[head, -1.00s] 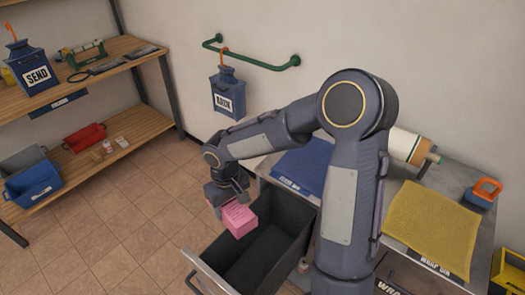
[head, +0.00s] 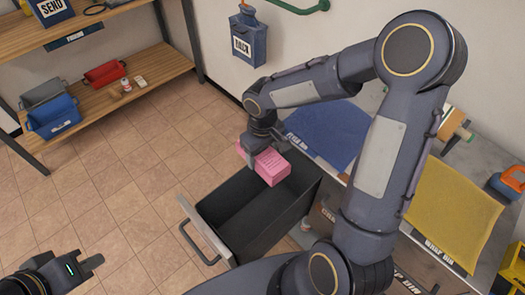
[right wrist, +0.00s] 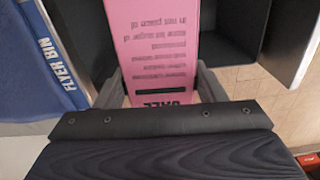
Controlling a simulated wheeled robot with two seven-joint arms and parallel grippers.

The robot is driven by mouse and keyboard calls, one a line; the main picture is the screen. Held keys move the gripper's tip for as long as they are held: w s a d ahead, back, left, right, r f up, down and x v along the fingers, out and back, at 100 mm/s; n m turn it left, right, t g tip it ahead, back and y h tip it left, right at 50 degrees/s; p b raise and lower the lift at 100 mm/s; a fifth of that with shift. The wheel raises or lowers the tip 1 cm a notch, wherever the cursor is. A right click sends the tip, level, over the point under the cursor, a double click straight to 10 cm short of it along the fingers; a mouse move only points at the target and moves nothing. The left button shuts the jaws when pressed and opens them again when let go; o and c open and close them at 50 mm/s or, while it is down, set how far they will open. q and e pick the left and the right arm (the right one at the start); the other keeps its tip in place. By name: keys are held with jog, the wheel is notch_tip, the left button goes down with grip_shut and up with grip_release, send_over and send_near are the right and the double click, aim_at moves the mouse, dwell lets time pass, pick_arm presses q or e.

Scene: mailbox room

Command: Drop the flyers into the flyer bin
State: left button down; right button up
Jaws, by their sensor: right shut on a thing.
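A pink stack of flyers (head: 271,168) with printed text is held in my right gripper (head: 262,150), above the far part of an open dark drawer (head: 245,220). In the right wrist view the flyers (right wrist: 160,45) sit between both fingers of the right gripper (right wrist: 158,90), and the drawer's dark walls (right wrist: 235,35) show behind them. A blue mat (head: 320,132) lies on the table beside the drawer. In the right wrist view a strip on this blue edge reads "FLYER BIN" (right wrist: 52,60). My left gripper (head: 92,262) is at the lower left, over the floor, away from the flyers.
The drawer's front handle (head: 200,248) sticks out over the tiled floor. A yellow mat (head: 450,215) and an orange-handled blue item (head: 508,183) are on the table. A shelf (head: 130,90) with blue, grey and red bins stands at left. A blue container (head: 247,38) hangs on the wall.

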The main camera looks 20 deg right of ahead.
aim_at(263, 153)
jog(key=o, duration=1.3)
jog(key=shift+o, duration=0.2)
notch_tip(263, 153, up, 8)
jog(key=shift+f, duration=0.1)
jog(key=shift+s+r, duration=0.15)
jog(key=shift+r, duration=0.05)
jog(key=s+r+m+t+y, duration=0.2)
jog(key=s, duration=0.7)
jog(key=s+r+m+t+y, duration=0.1)
jog(key=s+r+m+t, duration=0.2)
jog(key=s, duration=0.5)
jog(key=shift+s+d+t+y, duration=0.25)
jog(key=shift+s+t+y, duration=0.05)
jog(key=shift+s+y, duration=0.1)
